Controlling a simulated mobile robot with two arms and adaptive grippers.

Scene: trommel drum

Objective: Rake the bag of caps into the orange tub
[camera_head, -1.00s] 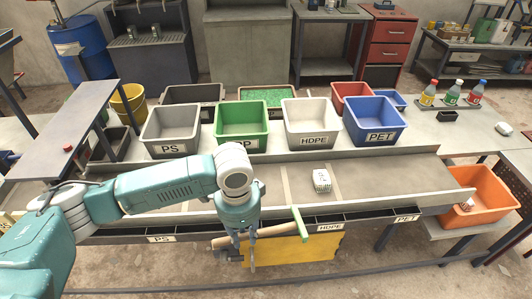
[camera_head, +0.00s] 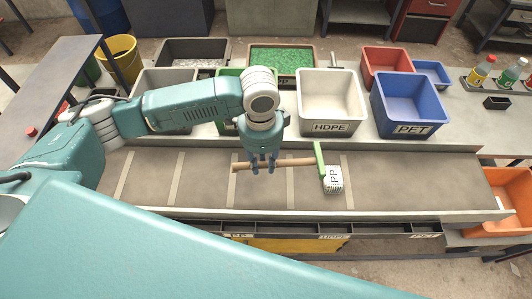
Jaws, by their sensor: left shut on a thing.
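The bag of caps (camera_head: 333,180), a small white bag marked PP, lies on the grey conveyor belt (camera_head: 400,180). My left gripper (camera_head: 262,166) is shut on the wooden handle of a rake (camera_head: 297,162), above the belt and left of the bag. The rake's green head (camera_head: 319,160) stands at the bag's left side, very close to it; I cannot tell whether they touch. The orange tub (camera_head: 507,224) is at the right end of the belt, cut off by the picture edge. My right gripper is not in view.
Behind the belt stand a white HDPE bin (camera_head: 331,101), a blue PET bin (camera_head: 409,103), a green bin (camera_head: 233,122) and a grey bin (camera_head: 165,88). The belt right of the bag is clear. A teal link of mine covers the lower foreground.

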